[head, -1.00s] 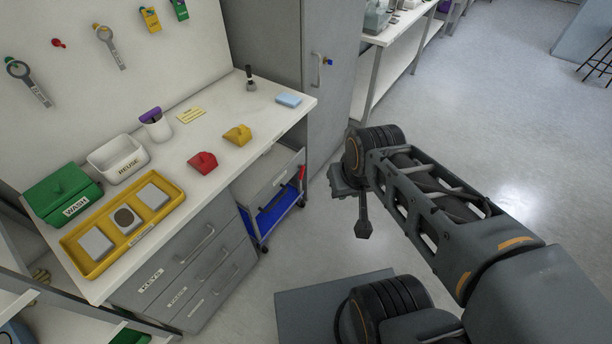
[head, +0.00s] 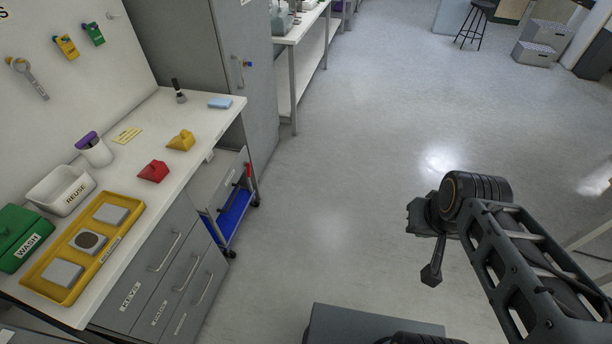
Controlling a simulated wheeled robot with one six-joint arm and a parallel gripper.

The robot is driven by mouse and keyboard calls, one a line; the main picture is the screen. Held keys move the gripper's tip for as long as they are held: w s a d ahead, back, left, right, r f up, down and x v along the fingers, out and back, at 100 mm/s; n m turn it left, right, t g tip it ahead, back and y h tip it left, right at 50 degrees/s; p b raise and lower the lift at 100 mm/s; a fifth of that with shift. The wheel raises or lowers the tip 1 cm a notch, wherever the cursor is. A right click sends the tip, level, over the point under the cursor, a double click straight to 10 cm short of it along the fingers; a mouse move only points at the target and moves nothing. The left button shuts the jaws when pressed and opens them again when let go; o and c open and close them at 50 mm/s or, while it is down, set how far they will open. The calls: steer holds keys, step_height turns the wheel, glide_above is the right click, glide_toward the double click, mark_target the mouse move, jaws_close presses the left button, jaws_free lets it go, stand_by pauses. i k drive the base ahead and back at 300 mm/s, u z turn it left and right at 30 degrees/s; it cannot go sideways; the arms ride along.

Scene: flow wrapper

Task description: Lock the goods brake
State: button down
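No part in view is labelled as the goods brake. A small cart (head: 236,222) with a blue base stands under the right end of the bench, partly hidden by the drawers. A red upright part (head: 250,177) shows at its right side; I cannot tell whether it is a brake lever or how it is set. My gripper (head: 424,250) is out over open floor, well to the right of the cart and apart from everything. Its fingers are too small and dark to tell open from shut.
The white bench (head: 126,220) on the left carries a green WASH box (head: 22,236), a white REUSE bin (head: 62,188), a yellow tray (head: 78,246), and red and yellow blocks. A grey cabinet (head: 250,110) stands behind the cart. The floor (head: 340,190) between cart and arm is clear.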

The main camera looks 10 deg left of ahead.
mark_target(247, 164)
steer(key=z, duration=0.35)
steer(key=k, duration=0.45)
steer(key=z, duration=0.15)
steer(key=i, duration=1.1)
steer(key=u, duration=0.65)
steer(key=i, duration=1.3)
steer(key=u, duration=1.75)
steer(key=i, duration=0.75)
steer(key=u, duration=0.8)
